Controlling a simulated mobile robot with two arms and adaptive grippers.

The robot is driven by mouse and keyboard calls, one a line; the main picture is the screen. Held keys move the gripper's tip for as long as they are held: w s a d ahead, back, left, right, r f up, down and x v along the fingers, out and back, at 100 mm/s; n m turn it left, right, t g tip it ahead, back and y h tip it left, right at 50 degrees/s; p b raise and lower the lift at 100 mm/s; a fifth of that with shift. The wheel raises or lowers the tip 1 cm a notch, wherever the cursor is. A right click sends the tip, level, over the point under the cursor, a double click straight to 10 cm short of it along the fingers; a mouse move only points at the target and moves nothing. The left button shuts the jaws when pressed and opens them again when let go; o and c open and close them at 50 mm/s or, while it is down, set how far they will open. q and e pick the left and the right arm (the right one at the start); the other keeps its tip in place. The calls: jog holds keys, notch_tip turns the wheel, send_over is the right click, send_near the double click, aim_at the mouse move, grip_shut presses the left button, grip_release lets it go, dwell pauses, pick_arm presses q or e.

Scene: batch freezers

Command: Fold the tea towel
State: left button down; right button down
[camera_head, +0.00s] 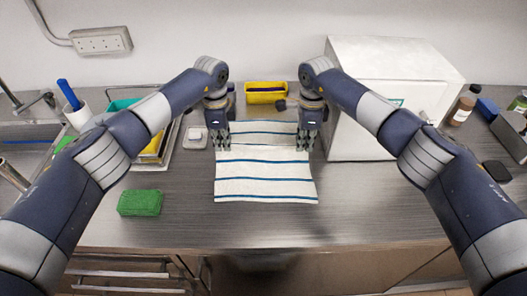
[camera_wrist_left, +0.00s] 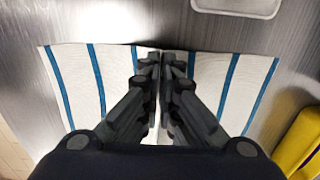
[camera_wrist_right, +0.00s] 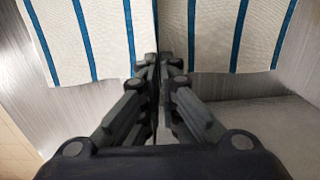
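The tea towel (camera_head: 264,172), white with blue stripes, lies spread on the metal counter between my two grippers. Its front part lies flat; a faint crosswise ridge runs between the grippers towards the back. My left gripper (camera_head: 223,148) points down at the towel's left edge, its fingers closed together on the cloth; the left wrist view shows towel (camera_wrist_left: 90,80) on both sides of the fingers. My right gripper (camera_head: 305,148) points down at the right edge. In the right wrist view a crease in the cloth (camera_wrist_right: 220,40) runs into its closed fingertips. The fingers hide the exact pinch points.
A green sponge (camera_head: 140,203) lies front left. A small pale dish (camera_head: 195,138) is close left of the towel. A yellow container (camera_head: 266,93) stands behind it. A large white box (camera_head: 390,75) stands close at the back right. The counter in front is clear.

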pick_arm(q)
jog(key=shift+r+p, duration=0.35)
jog(key=shift+r, duration=0.25)
pick_arm(e)
jog(key=shift+r, duration=0.6)
